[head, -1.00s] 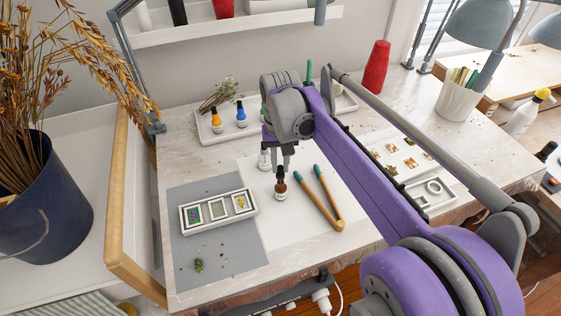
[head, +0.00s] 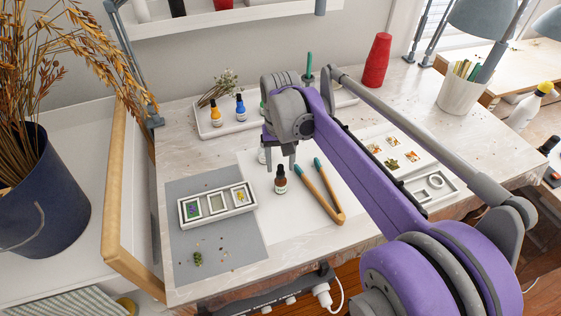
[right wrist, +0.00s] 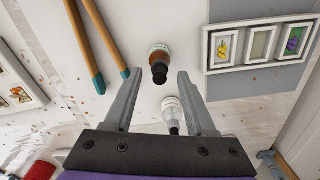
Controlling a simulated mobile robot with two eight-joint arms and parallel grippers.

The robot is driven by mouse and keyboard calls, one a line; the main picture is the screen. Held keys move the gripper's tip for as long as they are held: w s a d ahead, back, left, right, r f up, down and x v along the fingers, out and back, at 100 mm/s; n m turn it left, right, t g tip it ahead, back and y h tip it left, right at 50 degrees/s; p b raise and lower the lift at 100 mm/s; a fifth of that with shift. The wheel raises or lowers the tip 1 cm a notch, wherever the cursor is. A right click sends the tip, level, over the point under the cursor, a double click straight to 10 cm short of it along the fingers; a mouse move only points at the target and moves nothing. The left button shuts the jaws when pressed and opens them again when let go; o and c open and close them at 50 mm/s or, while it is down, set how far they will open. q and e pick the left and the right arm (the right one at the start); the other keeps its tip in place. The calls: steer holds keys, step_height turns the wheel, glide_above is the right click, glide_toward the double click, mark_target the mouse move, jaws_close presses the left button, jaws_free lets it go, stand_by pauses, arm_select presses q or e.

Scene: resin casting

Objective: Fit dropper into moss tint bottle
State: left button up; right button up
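My right gripper (head: 280,160) is open and empty, above the white sheet on the table. A brown bottle (head: 281,182) with a dark top and pale label stands upright just below and in front of the fingers; in the right wrist view it shows beyond the fingertips (right wrist: 158,72). A clear bottle with a white label (right wrist: 171,112) stands behind it and is mostly hidden by the gripper in the head view. A green bottle (head: 263,108) at the back is mostly hidden by my arm. I cannot tell which is the moss tint bottle. My left gripper is not in view.
Wooden tongs with teal tips (head: 328,192) lie right of the brown bottle. A white three-frame mould (head: 217,214) lies on a grey mat (head: 240,250). A tray (head: 212,132) with orange and blue bottles stands behind.

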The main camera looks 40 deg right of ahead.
step_height(320, 180, up, 11)
steer(key=shift+p, duration=0.45)
